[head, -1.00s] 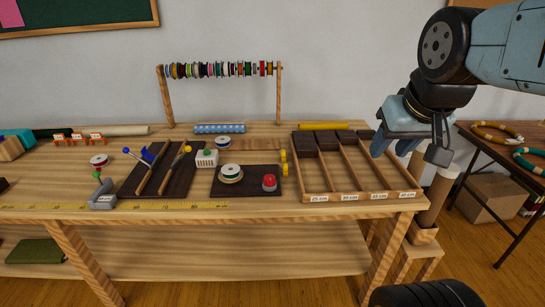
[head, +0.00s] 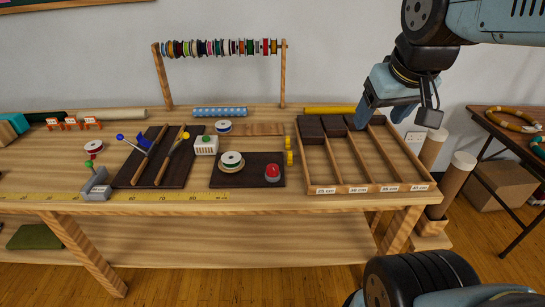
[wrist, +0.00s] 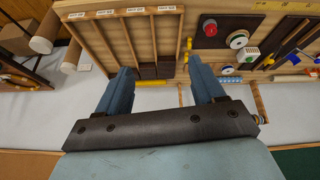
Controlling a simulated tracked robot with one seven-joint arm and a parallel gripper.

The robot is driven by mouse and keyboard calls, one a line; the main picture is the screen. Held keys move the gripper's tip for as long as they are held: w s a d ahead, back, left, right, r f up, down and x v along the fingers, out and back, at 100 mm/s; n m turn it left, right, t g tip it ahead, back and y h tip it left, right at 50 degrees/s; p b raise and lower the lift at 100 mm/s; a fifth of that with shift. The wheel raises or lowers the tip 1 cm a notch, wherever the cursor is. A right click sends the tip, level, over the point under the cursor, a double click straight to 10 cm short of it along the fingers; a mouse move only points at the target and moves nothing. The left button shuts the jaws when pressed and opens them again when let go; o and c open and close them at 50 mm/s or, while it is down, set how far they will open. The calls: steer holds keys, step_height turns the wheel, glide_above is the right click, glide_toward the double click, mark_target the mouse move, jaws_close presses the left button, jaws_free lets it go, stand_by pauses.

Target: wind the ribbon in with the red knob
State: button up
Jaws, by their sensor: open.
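The red knob (head: 272,173) sits at the right end of a dark board (head: 255,181) on the workbench. I cannot make out a loose length of ribbon. My gripper (head: 384,108) is open and empty, above the back of the compartment tray, to the right of and higher than the knob. In the wrist view my open fingers (wrist: 160,68) frame the tray's dark blocks; the red knob (wrist: 210,28) shows beyond the right finger.
The wooden compartment tray (head: 375,189) stands right of the board. A white box with a green button (head: 206,145) and yellow pieces (head: 289,150) flank the board. A spool rack (head: 165,80) stands behind. Tall tubes (head: 459,178) stand at the right.

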steer(key=w+a+f+n+g, duration=0.2)
steer(key=w+a+n, duration=0.2)
steer(key=w+n, duration=0.3)
steer(key=n+g, duration=0.3)
steer(key=n, duration=1.2)
glide_above(273, 166)
step_height(273, 166, down, 16)
step_height(273, 166, down, 13)
steer(key=shift+s+r, duration=0.1)
steer(key=shift+r, duration=0.1)
steer(key=c, duration=1.1)
